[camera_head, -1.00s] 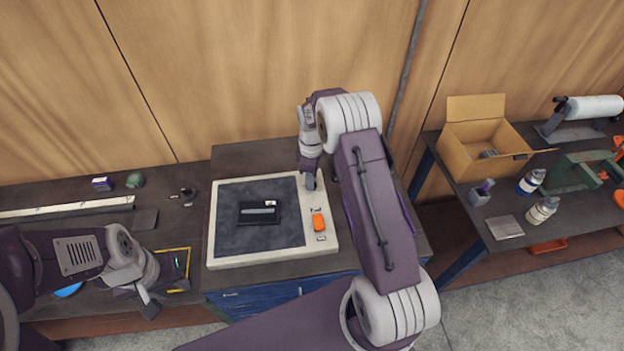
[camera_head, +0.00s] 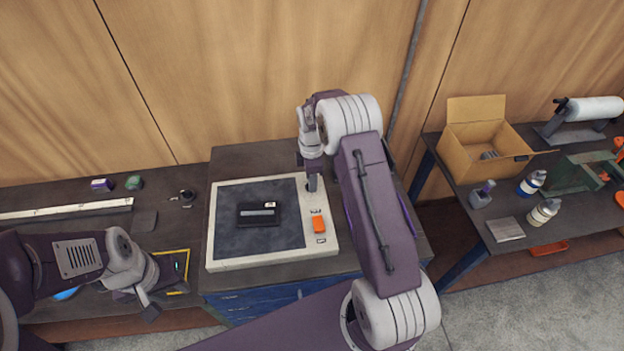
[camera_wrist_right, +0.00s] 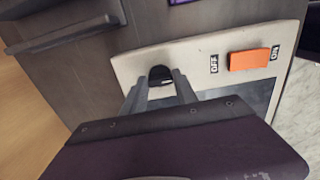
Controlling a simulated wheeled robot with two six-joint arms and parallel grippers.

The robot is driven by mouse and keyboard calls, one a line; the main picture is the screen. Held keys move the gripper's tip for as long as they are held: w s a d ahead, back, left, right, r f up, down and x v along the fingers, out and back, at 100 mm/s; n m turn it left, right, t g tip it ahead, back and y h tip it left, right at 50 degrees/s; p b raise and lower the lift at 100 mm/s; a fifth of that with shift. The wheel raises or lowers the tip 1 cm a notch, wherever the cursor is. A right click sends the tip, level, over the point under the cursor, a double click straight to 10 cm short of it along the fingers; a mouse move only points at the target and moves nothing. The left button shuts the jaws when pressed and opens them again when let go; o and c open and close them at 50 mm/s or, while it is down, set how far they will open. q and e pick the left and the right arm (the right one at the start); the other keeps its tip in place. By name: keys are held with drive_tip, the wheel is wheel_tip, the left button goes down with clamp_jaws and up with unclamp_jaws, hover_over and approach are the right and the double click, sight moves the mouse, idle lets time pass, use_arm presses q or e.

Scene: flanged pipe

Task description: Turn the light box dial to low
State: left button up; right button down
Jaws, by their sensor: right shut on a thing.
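The light box (camera_head: 222,262) lies flat on the dark bench, with a cream frame and a dark grey panel. Its dial is a small dark knob (camera_wrist_right: 161,74) on the cream strip in the right wrist view. My right gripper (camera_wrist_right: 162,82) points down at the strip, its two fingers on either side of the dial and shut on it. In the head view my right gripper (camera_head: 312,186) hides the dial, so its setting cannot be read. My left gripper (camera_head: 148,303) hangs over the bench at left, its fingertips apart.
An orange switch (camera_head: 318,224) with OFF and ON labels sits on the same strip. A dark cartridge-like object (camera_head: 258,214) lies on the panel. A cardboard box (camera_head: 484,140) and bottles stand on the right table. A long pale ruler-like bar (camera_head: 66,210) lies at left.

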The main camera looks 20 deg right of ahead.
drive_tip(key=shift+s+a+f, duration=0.1)
drive_tip(key=c, duration=1.1)
unclamp_jaws()
drive_tip(key=shift+c, duration=0.2)
drive_tip(key=shift+o, duration=0.9)
drive_tip(key=shift+a, duration=0.1)
drive_tip(key=shift+w+r, duration=0.2)
drive_tip(key=shift+r, duration=0.2)
wheel_tip(320, 180, up, 8)
drive_tip(key=b, duration=0.1)
drive_tip(key=shift+r+b, duration=0.15)
drive_tip(key=shift+b, duration=0.25)
drive_tip(key=shift+s, duration=0.1)
